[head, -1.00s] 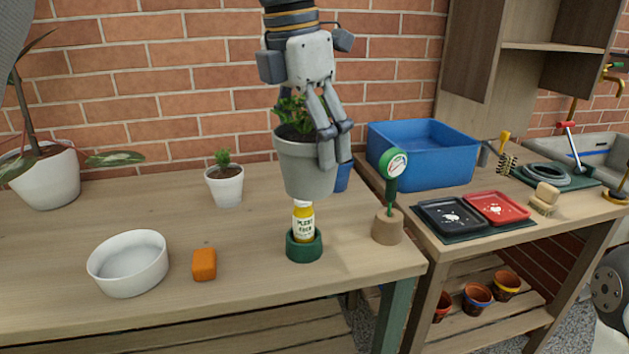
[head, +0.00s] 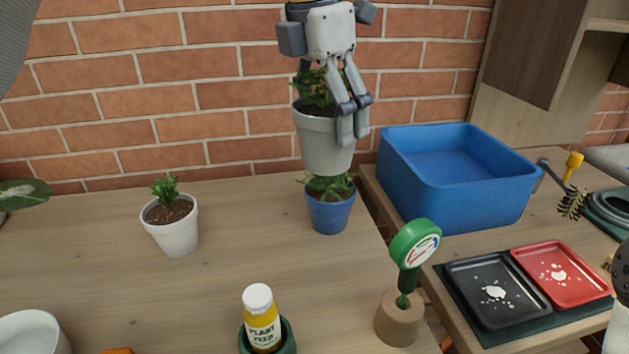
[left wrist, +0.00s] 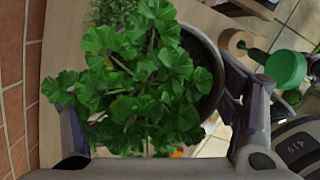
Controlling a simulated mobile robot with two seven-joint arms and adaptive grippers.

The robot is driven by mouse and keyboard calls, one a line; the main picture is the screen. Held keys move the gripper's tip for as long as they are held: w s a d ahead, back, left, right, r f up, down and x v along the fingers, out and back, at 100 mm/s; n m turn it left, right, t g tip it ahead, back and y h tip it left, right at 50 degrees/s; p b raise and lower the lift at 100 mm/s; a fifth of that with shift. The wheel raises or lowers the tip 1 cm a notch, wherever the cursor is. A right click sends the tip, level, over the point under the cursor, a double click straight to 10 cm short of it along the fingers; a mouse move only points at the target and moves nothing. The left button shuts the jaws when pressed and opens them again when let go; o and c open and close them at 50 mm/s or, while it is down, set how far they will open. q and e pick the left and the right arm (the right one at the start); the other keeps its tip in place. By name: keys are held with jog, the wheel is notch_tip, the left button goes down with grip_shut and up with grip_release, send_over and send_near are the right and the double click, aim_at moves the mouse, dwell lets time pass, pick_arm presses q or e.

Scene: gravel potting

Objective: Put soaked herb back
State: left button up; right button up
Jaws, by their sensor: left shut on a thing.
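My left gripper (head: 352,115) is shut on the rim of a light grey pot (head: 320,142) and holds it upright in the air. A leafy green herb (head: 313,88) grows in dark soil in this pot. In the left wrist view the herb's leaves (left wrist: 140,75) fill the middle, with the pot's curved rim behind them. The held pot is above, or in front of, a small blue pot (head: 330,213) with a green plant, and hides part of that plant. A large blue tub (head: 450,205) stands to the right.
A small white pot (head: 175,235) stands left on the table. A plant feed bottle (head: 262,325) in a green holder and a green-headed meter (head: 413,245) are in front. Black (head: 495,290) and red (head: 562,275) trays lie right.

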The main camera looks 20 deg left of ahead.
aim_at(325, 156)
pick_arm(q)
jog(key=f, duration=0.3)
jog(key=s+f, duration=0.1)
jog(key=f, duration=0.2)
jog(key=shift+s+b, duration=0.1)
jog(key=shift+b, duration=0.3)
jog(key=shift+w+a+f, duration=0.45)
jog(key=shift+a+f, duration=1.75)
jog(key=shift+a, duration=0.1)
jog(key=shift+w+a+f, duration=0.5)
jog(key=shift+a+f, duration=1.75)
jog(key=shift+a, duration=0.05)
jog(key=shift+w+a+f, duration=0.45)
jog(key=shift+a+f, duration=1.75)
jog(key=shift+a, duration=0.1)
pick_arm(e)
jog(key=shift+s+f+g, duration=0.2)
jog(key=shift+s+f, duration=0.25)
jog(key=shift+s, duration=0.2)
jog(key=shift+s+f+g, duration=0.2)
jog(key=shift+s+f, duration=0.2)
jog(key=shift+s, duration=0.25)
pick_arm(q)
jog(key=shift+f, duration=0.1)
jog(key=o, duration=1.6)
jog(key=shift+f, duration=0.1)
